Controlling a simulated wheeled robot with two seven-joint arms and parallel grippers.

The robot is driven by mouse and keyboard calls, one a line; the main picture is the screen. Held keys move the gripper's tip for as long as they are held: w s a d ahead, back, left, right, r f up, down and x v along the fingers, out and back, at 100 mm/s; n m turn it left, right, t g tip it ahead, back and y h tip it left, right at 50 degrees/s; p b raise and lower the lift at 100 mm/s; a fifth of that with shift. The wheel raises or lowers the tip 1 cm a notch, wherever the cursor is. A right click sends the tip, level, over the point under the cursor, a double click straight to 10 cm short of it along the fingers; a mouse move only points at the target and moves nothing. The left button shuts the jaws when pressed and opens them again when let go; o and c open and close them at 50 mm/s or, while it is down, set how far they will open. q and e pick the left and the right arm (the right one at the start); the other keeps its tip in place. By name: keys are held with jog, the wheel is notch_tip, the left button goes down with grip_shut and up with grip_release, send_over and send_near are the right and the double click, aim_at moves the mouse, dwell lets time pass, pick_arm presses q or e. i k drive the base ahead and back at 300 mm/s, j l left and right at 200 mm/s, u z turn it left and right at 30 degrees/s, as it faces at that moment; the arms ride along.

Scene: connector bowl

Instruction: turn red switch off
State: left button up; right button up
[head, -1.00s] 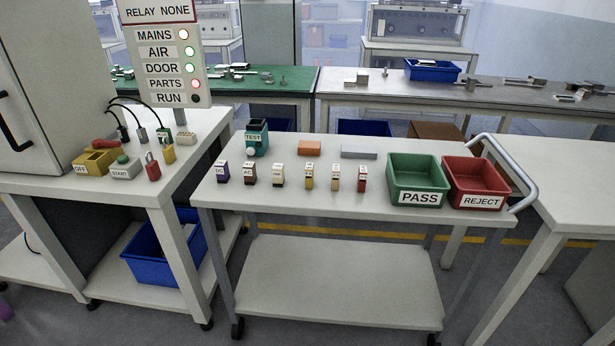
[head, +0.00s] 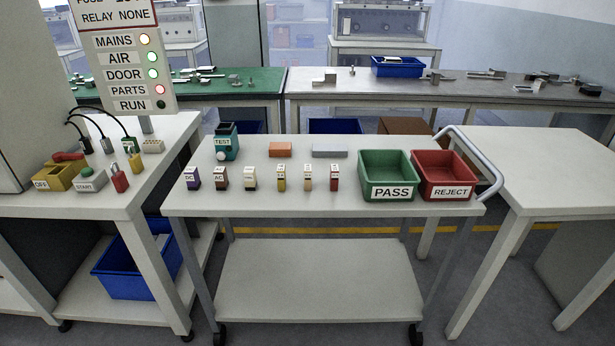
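On the left bench a yellow box labelled OFF (head: 55,178) carries a red switch lever (head: 68,157) at its top rear. The lever looks low and roughly flat, but its exact position is too small to tell. A grey START box (head: 87,180) with a green button stands just right of it. Neither of my grippers is in the head view.
A trolley (head: 330,206) stands centre with a teal TEST unit, small labelled blocks, a green PASS bin (head: 387,172) and a red REJECT bin (head: 446,172). Red and yellow plugs stand beside the START box. A blue bin (head: 135,272) sits on the bench's lower shelf. Grey floor shows in front.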

aim_at(59, 156)
jog(key=u, duration=1.4)
jog(key=i+j, duration=0.15)
jog(key=i, duration=0.2)
jog(key=i+j+z, duration=0.1)
jog(key=i, duration=0.25)
jog(key=i+j, duration=0.2)
jog(key=i, duration=0.15)
